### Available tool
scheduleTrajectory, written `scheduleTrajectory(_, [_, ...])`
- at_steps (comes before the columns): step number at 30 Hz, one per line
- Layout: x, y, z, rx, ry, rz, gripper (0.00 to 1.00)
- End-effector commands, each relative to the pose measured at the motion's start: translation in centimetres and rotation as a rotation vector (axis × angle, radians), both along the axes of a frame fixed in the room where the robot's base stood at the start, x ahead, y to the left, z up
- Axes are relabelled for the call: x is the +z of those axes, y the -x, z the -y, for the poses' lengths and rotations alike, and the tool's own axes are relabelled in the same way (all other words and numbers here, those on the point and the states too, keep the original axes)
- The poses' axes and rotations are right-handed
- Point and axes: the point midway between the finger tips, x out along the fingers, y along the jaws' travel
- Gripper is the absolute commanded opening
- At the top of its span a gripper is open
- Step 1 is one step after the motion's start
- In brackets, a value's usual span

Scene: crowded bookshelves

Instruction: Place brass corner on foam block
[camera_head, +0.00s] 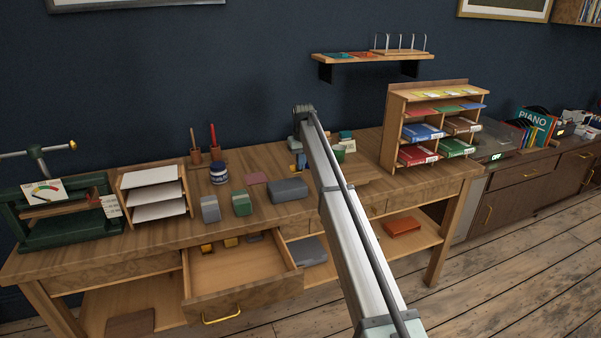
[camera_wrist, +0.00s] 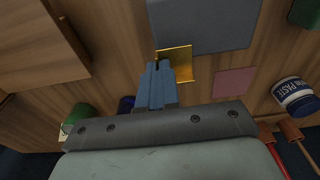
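The brass corner (camera_wrist: 176,63) is a small gold L-shaped plate at my fingertips in the wrist view. My gripper (camera_wrist: 156,68) has its blue fingers close together, with one edge of the brass corner between them. The large grey block (camera_wrist: 205,22), which looks like the foam block, lies just beyond the brass corner in the wrist view. In the head view this grey block (camera_head: 288,190) lies flat on the bench, and my gripper's blue fingers (camera_head: 299,161) are behind it. I cannot tell whether the corner touches the block.
A pink pad (camera_wrist: 235,82) and a paste jar (camera_wrist: 296,97) lie beside the block. Green (camera_head: 242,203) and grey (camera_head: 210,208) blocks stand to its left. An open drawer (camera_head: 240,285) holds small brass-coloured pieces. A book organiser (camera_head: 393,134) stands at right.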

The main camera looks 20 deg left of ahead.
Motion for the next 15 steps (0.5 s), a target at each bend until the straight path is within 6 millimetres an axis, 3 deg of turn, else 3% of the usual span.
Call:
scheduleTrajectory(9, [-3.3,0.0,0.0,0.0,0.0,0.0,0.0])
scheduleTrajectory(15, [-3.6,0.0,0.0,0.0,-0.001,0.001,0.0])
